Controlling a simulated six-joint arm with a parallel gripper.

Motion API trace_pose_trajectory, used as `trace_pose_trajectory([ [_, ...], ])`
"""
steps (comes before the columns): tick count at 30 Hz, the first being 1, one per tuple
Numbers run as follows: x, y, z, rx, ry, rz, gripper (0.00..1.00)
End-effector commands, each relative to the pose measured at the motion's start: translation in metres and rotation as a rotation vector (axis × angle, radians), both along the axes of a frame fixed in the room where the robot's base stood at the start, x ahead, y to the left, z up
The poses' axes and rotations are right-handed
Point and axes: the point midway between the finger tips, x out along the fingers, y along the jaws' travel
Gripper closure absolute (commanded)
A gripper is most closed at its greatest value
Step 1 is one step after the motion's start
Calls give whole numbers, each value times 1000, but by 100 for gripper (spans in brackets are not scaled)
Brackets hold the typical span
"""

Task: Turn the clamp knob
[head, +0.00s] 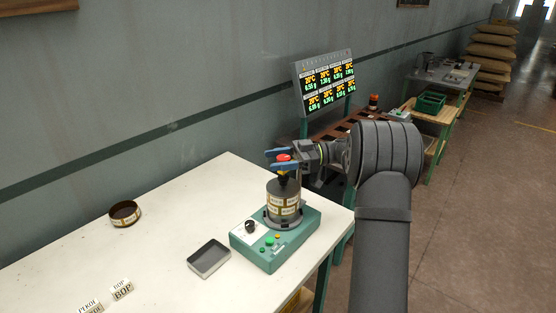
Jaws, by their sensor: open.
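A green-and-white bench device (298,232) stands on the white table near its right corner. A grey drum (284,188) with pale labels sits upright on it. Above the drum is a dark and yellow post topped by a small red knob (284,157), which looks like the clamp knob. My gripper (281,159) reaches in from the right at the knob's height. Its blue fingers are open and appear on either side of the knob. I cannot tell whether they touch it. The fingers partly hide the knob and the post.
On the white table (180,200) are a round shallow pan (124,214), a grey tray (209,258) and small label cards (121,289). A display panel (325,82) stands behind the gripper. A green crate (430,102) is on a far bench. The table's left middle is clear.

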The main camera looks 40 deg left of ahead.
Motion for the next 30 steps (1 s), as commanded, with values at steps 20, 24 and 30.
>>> trace_pose_trajectory([
  [20,60,-44,0,-1,-1,-3,44],
  [24,61,-44,0,-1,-1,-2,44],
  [30,60,-44,2,-10,-9,-6,44],
])
